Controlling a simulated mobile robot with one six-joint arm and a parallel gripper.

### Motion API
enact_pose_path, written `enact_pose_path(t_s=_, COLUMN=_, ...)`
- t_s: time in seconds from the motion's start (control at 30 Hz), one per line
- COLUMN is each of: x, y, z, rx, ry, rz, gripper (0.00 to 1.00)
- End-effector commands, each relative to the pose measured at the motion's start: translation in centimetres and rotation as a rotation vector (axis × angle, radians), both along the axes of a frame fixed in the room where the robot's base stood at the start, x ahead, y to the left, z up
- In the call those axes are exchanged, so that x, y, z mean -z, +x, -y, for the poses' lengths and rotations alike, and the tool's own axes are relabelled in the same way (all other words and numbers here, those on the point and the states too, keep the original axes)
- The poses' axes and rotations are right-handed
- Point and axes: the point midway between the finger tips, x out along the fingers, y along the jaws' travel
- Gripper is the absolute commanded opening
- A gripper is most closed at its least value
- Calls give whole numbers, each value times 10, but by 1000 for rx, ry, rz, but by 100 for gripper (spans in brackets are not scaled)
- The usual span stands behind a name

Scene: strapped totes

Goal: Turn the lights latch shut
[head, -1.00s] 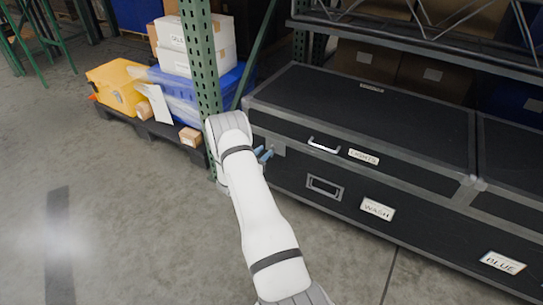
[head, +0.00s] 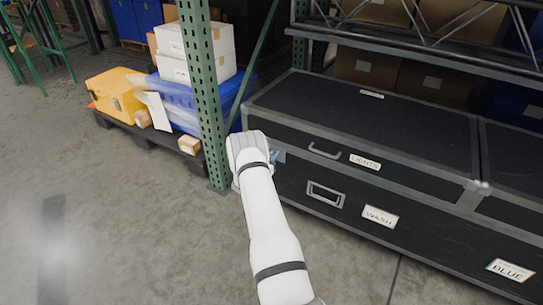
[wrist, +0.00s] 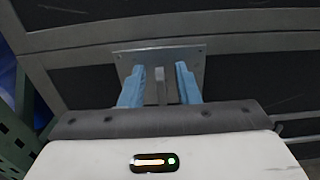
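The lights case (head: 345,120) is a long black trunk with grey metal edging and a LIGHTS label (head: 364,162). Its latch has a grey metal plate (wrist: 190,55) at the seam near the case's left end, with a thin upright tab (wrist: 161,88). My gripper (wrist: 160,67) has two light blue fingers, open, one on each side of the tab with gaps between. The fingertips are at or just in front of the plate; contact is unclear. In the head view my gripper (head: 274,157) and arm hide much of the latch.
A green rack post (head: 208,100) stands close left of my wrist. The WASH case (head: 325,195) lies below, and a metal handle (head: 324,151) sits right of the latch. A dark pallet (head: 150,136) with boxes stands behind left. Floor at left is clear.

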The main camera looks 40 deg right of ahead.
Motion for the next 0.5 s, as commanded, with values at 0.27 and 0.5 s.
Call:
enact_pose_path(t_s=0.27, x=0, y=0, z=-1, rx=0, ry=0, rz=0, gripper=14)
enact_pose_path(t_s=0.5, x=0, y=0, z=-1, rx=-1, ry=0, rz=1, gripper=0)
